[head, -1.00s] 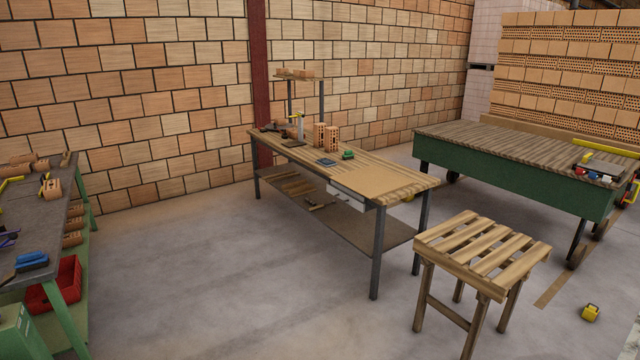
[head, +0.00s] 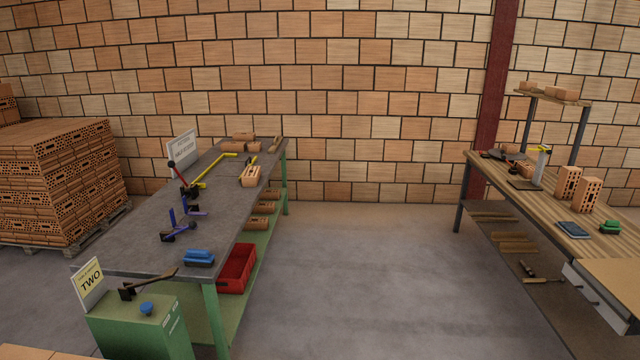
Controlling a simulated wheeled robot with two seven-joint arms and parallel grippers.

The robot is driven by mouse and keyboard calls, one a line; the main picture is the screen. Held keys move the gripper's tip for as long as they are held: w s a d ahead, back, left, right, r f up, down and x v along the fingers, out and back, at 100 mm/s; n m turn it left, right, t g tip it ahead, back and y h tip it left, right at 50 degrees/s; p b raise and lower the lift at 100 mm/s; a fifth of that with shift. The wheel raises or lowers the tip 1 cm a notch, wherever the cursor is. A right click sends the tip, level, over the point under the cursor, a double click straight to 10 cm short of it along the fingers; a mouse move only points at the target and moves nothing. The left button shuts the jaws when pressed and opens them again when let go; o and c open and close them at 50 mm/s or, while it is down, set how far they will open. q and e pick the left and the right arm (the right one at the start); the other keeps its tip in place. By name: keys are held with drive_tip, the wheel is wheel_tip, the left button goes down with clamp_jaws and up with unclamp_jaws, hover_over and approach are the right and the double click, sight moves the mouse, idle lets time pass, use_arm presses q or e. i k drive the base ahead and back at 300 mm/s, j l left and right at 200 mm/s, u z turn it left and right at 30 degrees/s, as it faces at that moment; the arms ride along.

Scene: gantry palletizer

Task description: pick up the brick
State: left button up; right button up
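Bricks show in several places, and I cannot tell which one the task means. A single light orange brick (head: 250,176) lies on the grey-topped green bench (head: 130,238) at the left. More bricks (head: 240,142) lie at that bench's far end. Two perforated orange bricks stand upright on the wooden workbench at the right, a left one (head: 568,182) and a right one (head: 587,194). A large stack of perforated bricks (head: 60,175) sits on a pallet at the far left. Neither of my grippers is in view.
Yellow and blue tools and a blue object (head: 198,258) lie on the green bench. A red bin (head: 237,268) and more bricks are on its lower shelf. A green box with a "TWO" sign (head: 90,284) stands in front. The floor (head: 350,280) between the benches is clear.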

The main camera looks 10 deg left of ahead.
sight(251, 177)
drive_tip(key=i+j, duration=0.1)
drive_tip(key=i, duration=1.6)
